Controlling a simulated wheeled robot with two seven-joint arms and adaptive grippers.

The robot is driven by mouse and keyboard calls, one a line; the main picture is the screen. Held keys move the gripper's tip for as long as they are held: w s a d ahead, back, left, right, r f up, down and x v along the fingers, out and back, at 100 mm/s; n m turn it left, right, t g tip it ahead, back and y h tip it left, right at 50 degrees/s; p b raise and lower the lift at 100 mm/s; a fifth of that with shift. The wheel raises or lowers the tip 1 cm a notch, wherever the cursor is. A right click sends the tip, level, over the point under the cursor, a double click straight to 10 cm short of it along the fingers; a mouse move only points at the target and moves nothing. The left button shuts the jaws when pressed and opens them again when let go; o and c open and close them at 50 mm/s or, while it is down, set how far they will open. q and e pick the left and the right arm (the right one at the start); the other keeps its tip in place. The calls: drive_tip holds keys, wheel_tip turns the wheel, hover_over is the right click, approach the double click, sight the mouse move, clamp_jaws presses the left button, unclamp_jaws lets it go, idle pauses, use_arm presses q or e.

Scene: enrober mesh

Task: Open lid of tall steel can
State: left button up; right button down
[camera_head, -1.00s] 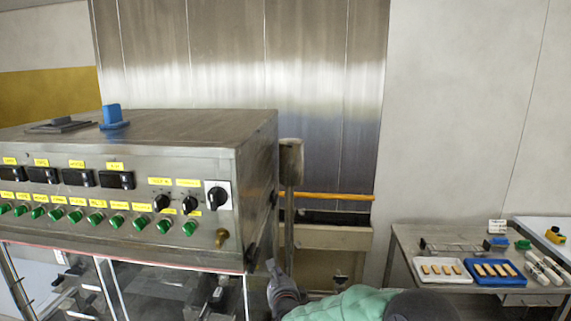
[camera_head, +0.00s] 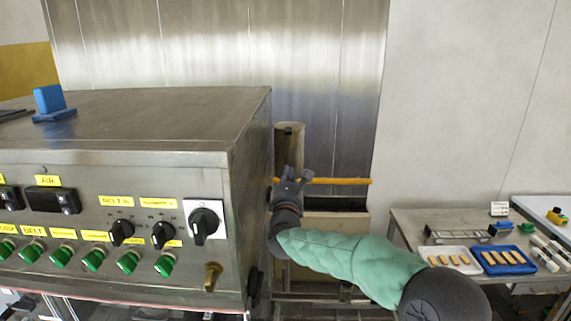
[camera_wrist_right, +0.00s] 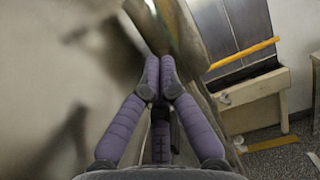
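No tall steel can or lid is clearly recognisable. A tall, narrow grey-tan upright piece (camera_head: 289,138) stands right of the steel machine in the head view; I cannot tell if it is the can. My right gripper (camera_head: 290,176) is raised in front of its lower part. In the right wrist view my right gripper (camera_wrist_right: 160,62) has its purple fingers drawn together at the tips, with nothing visible between them. A brownish upright surface (camera_wrist_right: 160,25) shows close beyond the tips; contact cannot be told. My left gripper is not in view.
The steel control cabinet (camera_head: 150,118) fills the left, close beside my right gripper. An orange bar (camera_head: 340,181) runs behind the gripper. A side table (camera_head: 405,228) at right holds a white tray (camera_head: 432,249) and a blue tray (camera_head: 490,249) of bars.

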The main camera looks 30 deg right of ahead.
drive_tip(key=p+x, duration=0.2)
drive_tip(key=x, duration=0.6)
drive_tip(key=shift+w, duration=0.15)
drive_tip(key=r+p, duration=0.2)
drive_tip(key=r, duration=0.1)
drive_tip(key=shift+w+d, duration=0.2)
drive_tip(key=shift+w, duration=0.1)
drive_tip(key=shift+s+a+r, duration=0.1)
drive_tip(key=shift+s+r, duration=0.1)
drive_tip(key=shift+r, duration=0.35)
drive_tip(key=shift+w, duration=0.15)
drive_tip(key=shift+f, duration=0.1)
drive_tip(key=shift+r+y+p, duration=0.3)
drive_tip(key=shift+r+p, duration=0.3)
drive_tip(key=shift+p, duration=0.25)
